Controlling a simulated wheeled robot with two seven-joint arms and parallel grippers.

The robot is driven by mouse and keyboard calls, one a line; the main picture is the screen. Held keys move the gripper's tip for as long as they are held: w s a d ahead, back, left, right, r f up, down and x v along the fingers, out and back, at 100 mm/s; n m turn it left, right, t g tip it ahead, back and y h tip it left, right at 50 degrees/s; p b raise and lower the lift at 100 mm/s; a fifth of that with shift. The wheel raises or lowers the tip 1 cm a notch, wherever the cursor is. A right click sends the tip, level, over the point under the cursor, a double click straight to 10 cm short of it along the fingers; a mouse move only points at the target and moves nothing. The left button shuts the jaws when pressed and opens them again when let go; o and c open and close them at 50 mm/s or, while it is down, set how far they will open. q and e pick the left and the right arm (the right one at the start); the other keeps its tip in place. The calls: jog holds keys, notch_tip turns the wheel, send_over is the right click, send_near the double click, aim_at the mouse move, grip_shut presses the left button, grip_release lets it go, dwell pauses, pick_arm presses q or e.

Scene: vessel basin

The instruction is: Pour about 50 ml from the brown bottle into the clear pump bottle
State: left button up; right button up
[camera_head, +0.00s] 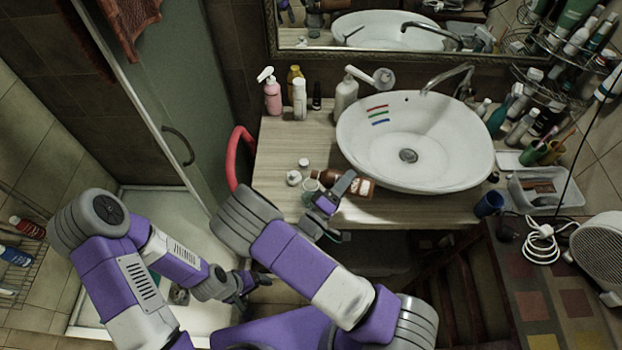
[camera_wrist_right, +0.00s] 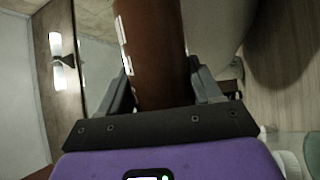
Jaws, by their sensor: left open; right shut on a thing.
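My right gripper (camera_head: 335,200) is shut on the brown bottle (camera_head: 331,178) above the front of the counter, left of the basin. The bottle is tilted far over, its label end to the right and its neck end to the left. In the right wrist view the brown bottle (camera_wrist_right: 155,45) sits between both fingers (camera_wrist_right: 160,90). A small clear vessel (camera_head: 311,187), seemingly the clear pump bottle without its pump, stands at the bottle's left end, partly hidden by my gripper. I cannot see any liquid flowing. My left gripper (camera_head: 243,286) is open and empty, low at the left, away from the counter.
Two small white caps or tops (camera_head: 293,178) (camera_head: 304,163) lie on the wooden counter (camera_head: 290,140) left of the vessel. The white basin (camera_head: 440,179) is close on the right. A pink pump bottle (camera_head: 272,97) and several other bottles stand along the back. A blue cup (camera_head: 488,204) is at the right.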

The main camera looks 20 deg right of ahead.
jog(key=shift+r+n+t, duration=0.3)
jog(key=shift+r+n, duration=0.2)
jog(key=shift+n, duration=0.1)
jog(key=shift+s+d, duration=0.1)
jog(key=shift+d, duration=0.1)
dwell(0.4)
jog(key=shift+r+n+p, duration=0.2)
jog(key=shift+n+p, duration=0.1)
jog(key=shift+p, duration=0.1)
dwell(0.3)
notch_tip(320, 180, down, 3)
jog(key=m+b, duration=0.1)
jog(key=m+g+b, duration=0.1)
jog(key=m, duration=0.1)
jog(key=shift+d+f+m+g+b, duration=0.1)
jog(key=shift+f+m+g+b, duration=0.05)
jog(key=shift+m+g+b, duration=0.15)
jog(key=shift+r+m+y+p, duration=0.3)
jog(key=shift+r+m+p, duration=0.2)
jog(key=shift+m, duration=0.2)
jog(key=shift+f, duration=0.1)
